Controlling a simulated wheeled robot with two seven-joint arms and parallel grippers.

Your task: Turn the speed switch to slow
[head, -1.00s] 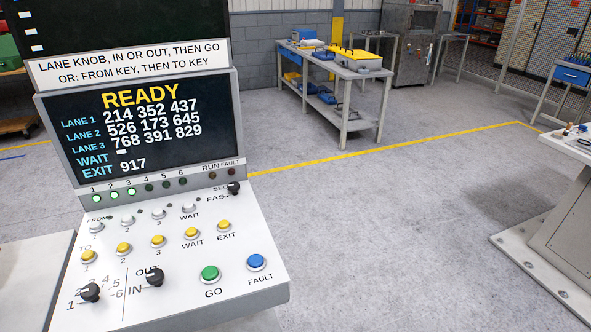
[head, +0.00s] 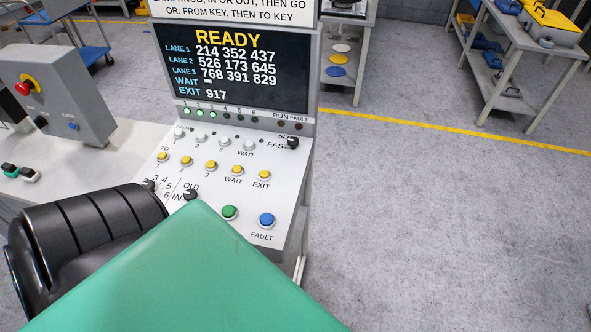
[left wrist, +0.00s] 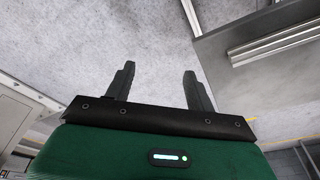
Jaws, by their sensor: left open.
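The speed switch (head: 292,143) is a small black knob at the upper right of the white control panel (head: 291,205) in the head view, beside the labels SLOW and FAST. The labels are small and partly covered by the knob, so its setting is hard to tell. My left arm's green and black links cover the panel's lower left in the head view, and its gripper is not visible there. In the left wrist view my left gripper (left wrist: 157,88) is open and empty, its two dark fingers apart with grey floor behind. My right gripper is not in view.
The screen (head: 235,70) above the panel reads READY. Yellow buttons, a green button (head: 229,212), a blue FAULT button (head: 267,220) and the IN/OUT knob (head: 191,194) crowd the panel. A grey box with a red emergency button (head: 23,88) stands left. The floor right of the panel is clear.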

